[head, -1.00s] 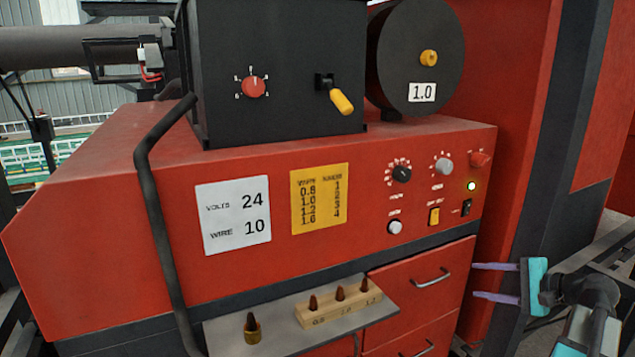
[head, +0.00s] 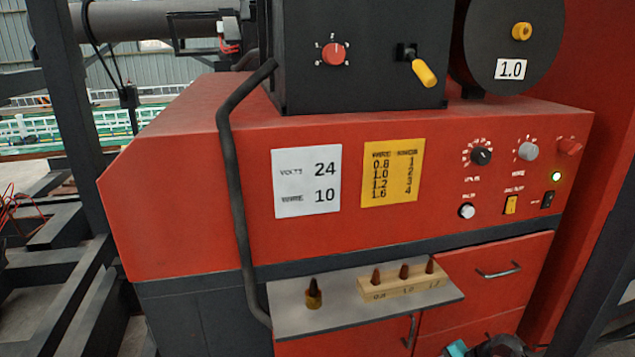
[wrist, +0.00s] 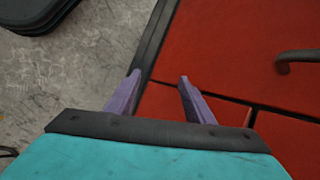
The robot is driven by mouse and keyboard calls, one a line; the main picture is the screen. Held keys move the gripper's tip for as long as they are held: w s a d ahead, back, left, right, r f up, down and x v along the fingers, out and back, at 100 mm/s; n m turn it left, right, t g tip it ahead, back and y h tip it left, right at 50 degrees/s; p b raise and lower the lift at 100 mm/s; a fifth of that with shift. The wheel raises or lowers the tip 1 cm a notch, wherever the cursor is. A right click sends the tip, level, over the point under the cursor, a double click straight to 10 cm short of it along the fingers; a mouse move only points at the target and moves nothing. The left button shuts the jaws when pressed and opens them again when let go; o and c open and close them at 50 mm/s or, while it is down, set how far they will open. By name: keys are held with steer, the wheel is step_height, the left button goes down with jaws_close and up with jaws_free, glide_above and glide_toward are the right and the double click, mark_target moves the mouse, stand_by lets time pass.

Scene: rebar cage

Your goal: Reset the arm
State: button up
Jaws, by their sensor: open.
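My gripper (wrist: 158,82) shows in the wrist view with its two purple fingers apart and nothing between them. It points down over the grey floor and the edge of the red machine. In the head view only a teal part of my arm's end shows at the bottom edge, below the drawers; the fingers are out of that view. The red welding machine (head: 190,190) fills the middle of the head view.
A grey shelf (head: 335,318) juts from the machine's front, bearing a wooden block (head: 400,285) with several brown tips and one brass-based tip (head: 313,295). A bent black bar (head: 230,180) stands at the left. Drawer handles (head: 498,271) stick out. Dark beams (head: 45,250) lie at left.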

steer(key=s+a+f+n+g+h, duration=0.2)
steer(key=s+a+f+n+g, duration=0.3)
steer(key=s+a+f, duration=0.75)
steer(key=s+a+f+n+g+h, duration=0.1)
steer(key=s+f+n+h, duration=0.1)
steer(key=s+f, duration=0.4)
steer(key=s+a+f+n+g+h+b, duration=0.1)
steer(key=s+f+n, duration=0.3)
steer(key=s, duration=0.4)
steer(key=shift+s+a+f+g+h, duration=0.4)
steer(key=shift+f+g+h, duration=0.3)
steer(key=shift+f+g, duration=0.15)
steer(key=c, duration=0.4)
steer(key=shift+d, duration=0.15)
